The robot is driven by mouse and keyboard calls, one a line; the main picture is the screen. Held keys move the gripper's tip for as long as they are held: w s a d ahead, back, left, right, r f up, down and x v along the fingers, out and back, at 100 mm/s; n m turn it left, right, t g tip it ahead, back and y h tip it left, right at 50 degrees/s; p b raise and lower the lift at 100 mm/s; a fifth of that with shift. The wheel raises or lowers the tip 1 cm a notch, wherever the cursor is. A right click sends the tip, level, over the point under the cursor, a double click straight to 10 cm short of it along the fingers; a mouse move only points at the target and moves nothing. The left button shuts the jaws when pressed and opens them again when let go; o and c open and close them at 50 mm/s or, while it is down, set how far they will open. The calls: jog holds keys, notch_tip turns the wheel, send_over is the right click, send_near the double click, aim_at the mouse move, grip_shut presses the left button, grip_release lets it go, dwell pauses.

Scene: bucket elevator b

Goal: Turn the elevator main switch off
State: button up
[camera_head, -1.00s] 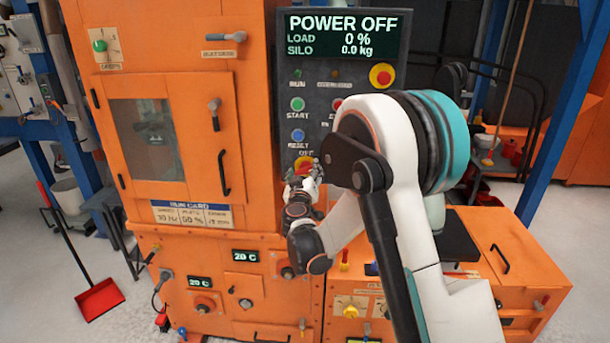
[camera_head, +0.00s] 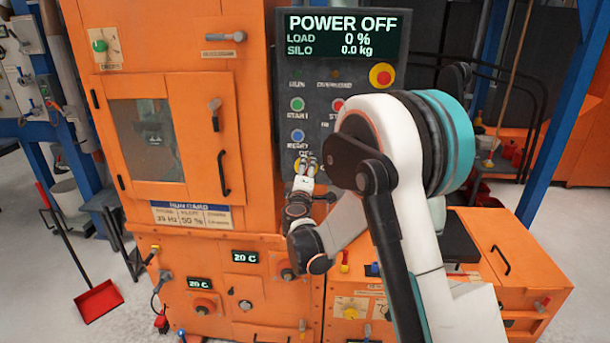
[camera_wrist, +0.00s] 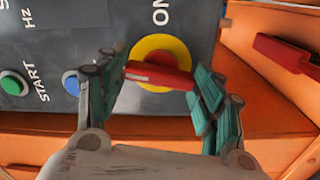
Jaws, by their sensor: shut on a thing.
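The main switch is a red handle (camera_wrist: 160,76) on a round yellow plate (camera_wrist: 160,45), low on the dark control panel (camera_head: 340,75). In the wrist view the handle lies across the picture, between my fingers, and an ON label stands above the plate. My gripper (camera_wrist: 160,80) is shut on the red handle, with a green-padded finger at each end of it. In the head view my gripper (camera_head: 306,165) covers most of the switch, under an OFF label. The panel's display (camera_head: 343,36) reads POWER OFF, load 0 %, silo 0.0 kg.
Above the switch are a green start button (camera_head: 297,104), a blue reset button (camera_head: 298,135) and a red stop button (camera_head: 338,104). A red emergency knob on yellow (camera_head: 382,76) is at upper right. An orange cabinet (camera_head: 520,270) stands below right.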

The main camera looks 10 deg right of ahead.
jog(key=shift+n, duration=1.1)
jog(key=o, duration=1)
jog(key=shift+o, duration=0.2)
jog(key=shift+s+a, duration=0.1)
jog(key=v, duration=1.1)
jog(key=shift+s, duration=0.35)
jog(key=shift+a, duration=0.1)
